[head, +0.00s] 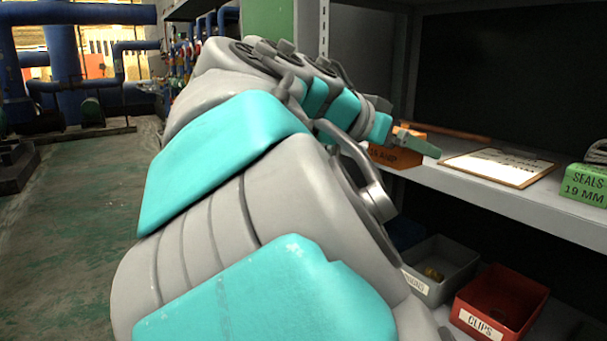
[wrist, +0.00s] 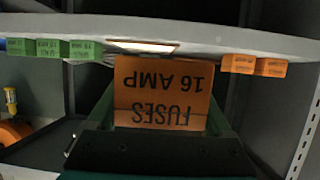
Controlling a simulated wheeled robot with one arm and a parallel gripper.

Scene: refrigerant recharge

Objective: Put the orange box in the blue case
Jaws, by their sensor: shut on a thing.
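The orange box (wrist: 165,80), lettered "FUSES 16 AMP", fills the space between my gripper's (wrist: 160,120) two green fingers in the wrist view, its lettering upside down. My gripper is shut on it. In the head view the orange box (head: 395,157) shows partly, at the shelf edge, with a green finger of my gripper (head: 415,142) beside it. I cannot tell whether the box touches the shelf. A dark blue thing (head: 405,234), perhaps the blue case, shows on the lower level, mostly hidden by my arm.
The upper shelf (head: 490,188) holds a clipboard (head: 498,166) and a green seals box (head: 585,184). Below stand a grey bin (head: 440,262) and a red clips bin (head: 500,295). Other orange boxes (wrist: 255,66) and several green boxes (wrist: 65,48) show in the wrist view.

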